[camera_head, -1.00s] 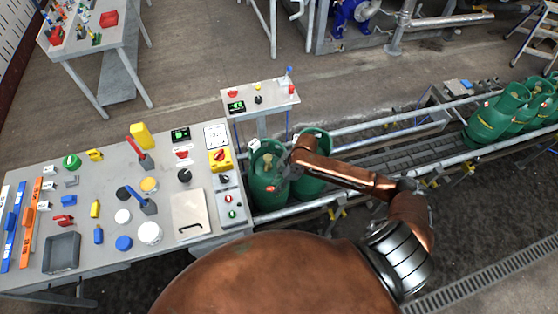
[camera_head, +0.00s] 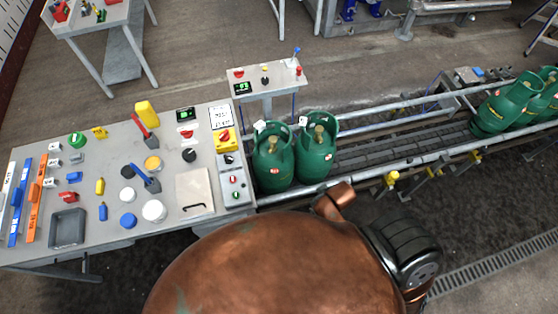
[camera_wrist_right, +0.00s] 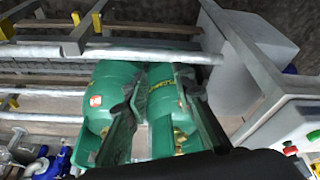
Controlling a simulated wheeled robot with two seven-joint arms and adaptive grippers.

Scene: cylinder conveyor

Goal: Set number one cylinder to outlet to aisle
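Two green gas cylinders stand upright side by side at the left end of the conveyor: a left one (camera_head: 272,168) and a right one (camera_head: 317,158), with brass valves on top. I cannot read a number one on either, nor tell which way the outlets face. The head view does not show this gripper. My left gripper is in neither view.
The conveyor (camera_head: 385,150) has metal side rails and a free stretch right of the pair. More green cylinders (camera_head: 508,103) stand at its far right. A bench (camera_head: 110,165) with buttons and tools is at left. A small control table (camera_head: 270,78) stands behind the pair.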

